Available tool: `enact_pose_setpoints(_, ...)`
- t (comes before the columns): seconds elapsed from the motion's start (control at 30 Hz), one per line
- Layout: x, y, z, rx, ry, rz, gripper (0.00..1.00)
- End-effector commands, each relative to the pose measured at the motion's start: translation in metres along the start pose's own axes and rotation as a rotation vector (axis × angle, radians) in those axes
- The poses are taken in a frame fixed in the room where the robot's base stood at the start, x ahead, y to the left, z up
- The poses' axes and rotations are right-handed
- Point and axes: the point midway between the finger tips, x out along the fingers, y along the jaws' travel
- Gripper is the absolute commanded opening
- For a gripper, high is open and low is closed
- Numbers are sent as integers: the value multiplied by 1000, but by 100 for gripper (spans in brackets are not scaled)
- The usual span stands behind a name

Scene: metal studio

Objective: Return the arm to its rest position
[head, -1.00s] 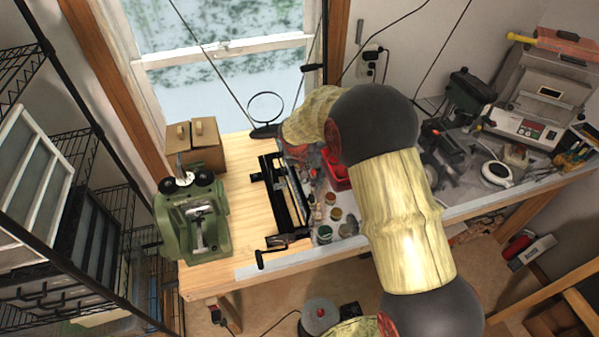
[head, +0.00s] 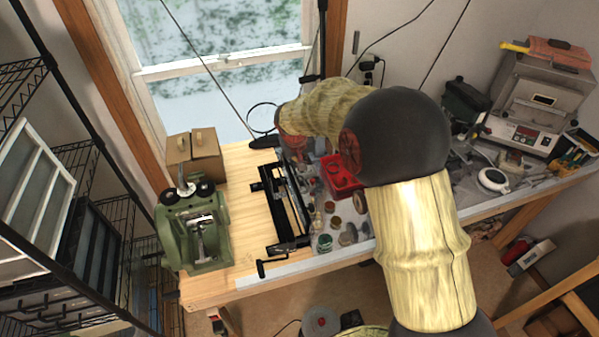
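My arm (head: 420,235) rises from the bottom right to a large dark joint (head: 395,137) in front of the workbench. From there a shorter pale link (head: 335,108) reaches left and away toward the window. My gripper cannot be made out in the head view. Whether it is open or holds anything does not show.
The wooden workbench (head: 240,255) carries a green machine (head: 193,232), a cardboard box (head: 195,157), a black rail device (head: 285,205), small jars (head: 324,243) and a red bin (head: 341,176). Grey equipment (head: 530,110) stands at the right. Wire shelves (head: 90,165) line the left.

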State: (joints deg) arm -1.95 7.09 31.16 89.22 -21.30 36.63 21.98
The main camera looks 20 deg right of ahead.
Motion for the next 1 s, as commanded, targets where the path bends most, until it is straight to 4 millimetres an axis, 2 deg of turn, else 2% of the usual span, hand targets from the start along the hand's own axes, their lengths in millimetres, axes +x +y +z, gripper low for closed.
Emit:
enact_pose_setpoints(0.1,-19,5,0,0,2,-1,0)
enact_pose_setpoints(0.23,-32,9,-1,0,2,-1,0)
enact_pose_setpoints(0.57,-39,11,2,-28,-8,0,0)
enact_pose_setpoints(0.67,-32,8,24,-61,-58,-7,0)
enact_pose_setpoints(0.77,-31,6,58,-87,-121,-21,0)
enact_pose_setpoints(1.0,-75,8,139,-114,-175,-77,0)
